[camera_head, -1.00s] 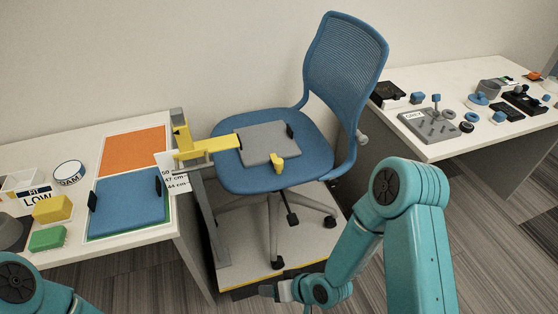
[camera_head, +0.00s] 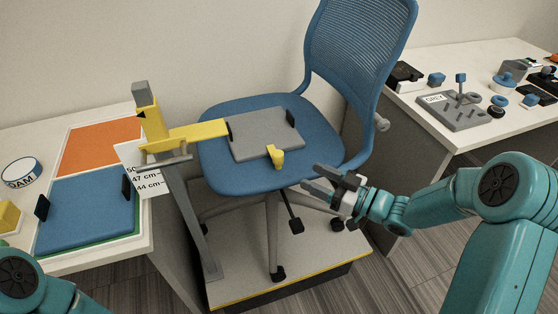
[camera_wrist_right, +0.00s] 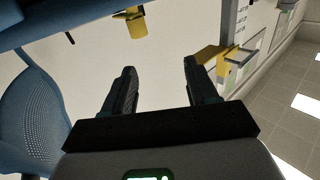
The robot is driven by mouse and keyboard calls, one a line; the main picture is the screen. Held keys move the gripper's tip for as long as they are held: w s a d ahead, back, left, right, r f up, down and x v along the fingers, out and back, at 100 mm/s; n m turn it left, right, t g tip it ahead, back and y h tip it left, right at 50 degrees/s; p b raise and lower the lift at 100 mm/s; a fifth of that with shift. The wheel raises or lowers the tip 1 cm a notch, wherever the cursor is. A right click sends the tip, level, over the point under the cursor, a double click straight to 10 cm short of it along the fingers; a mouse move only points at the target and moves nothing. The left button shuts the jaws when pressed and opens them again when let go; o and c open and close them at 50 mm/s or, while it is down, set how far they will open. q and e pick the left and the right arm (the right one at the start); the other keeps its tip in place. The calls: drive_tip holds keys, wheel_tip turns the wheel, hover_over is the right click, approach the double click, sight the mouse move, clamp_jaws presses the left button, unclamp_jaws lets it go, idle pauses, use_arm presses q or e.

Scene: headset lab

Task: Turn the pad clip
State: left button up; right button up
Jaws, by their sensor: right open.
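The yellow pad clip (camera_head: 276,156) sits at the front edge of the grey pad (camera_head: 258,135) on the blue chair seat (camera_head: 225,178). In the right wrist view the yellow clip (camera_wrist_right: 136,23) shows at the top, beyond the fingertips and left of the gap between them. My right gripper (camera_head: 312,180) is open and empty, in front of the seat, to the right of the clip and lower in the picture. Its two dark fingers stand apart in the wrist view (camera_wrist_right: 159,68). My left gripper is out of view; only a teal part of my left arm shows at the lower left.
A yellow arm on a grey post (camera_head: 185,205) reaches over the seat's left side to the pad. The chair stands on a low yellow-edged platform (camera_head: 325,262). The left table holds a blue pad (camera_head: 85,210); the right table holds a grey board (camera_head: 455,112) and small parts.

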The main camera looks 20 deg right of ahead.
sight(283, 158)
drive_tip(key=shift+m+t+h, duration=0.3)
drive_tip(key=shift+h, duration=0.2)
drive_tip(key=x, duration=0.4)
drive_tip(key=w+d+f+b+x, duration=0.1)
drive_tip(key=x, duration=0.4)
drive_tip(key=d+f+b+x, duration=0.1)
drive_tip(key=x, duration=0.4)
drive_tip(key=shift+w+f, duration=0.1)
drive_tip(key=shift+w, duration=0.15)
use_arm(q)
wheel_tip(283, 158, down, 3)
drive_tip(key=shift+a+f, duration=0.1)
use_arm(e)
drive_tip(key=shift+c, duration=0.3)
clamp_jaws()
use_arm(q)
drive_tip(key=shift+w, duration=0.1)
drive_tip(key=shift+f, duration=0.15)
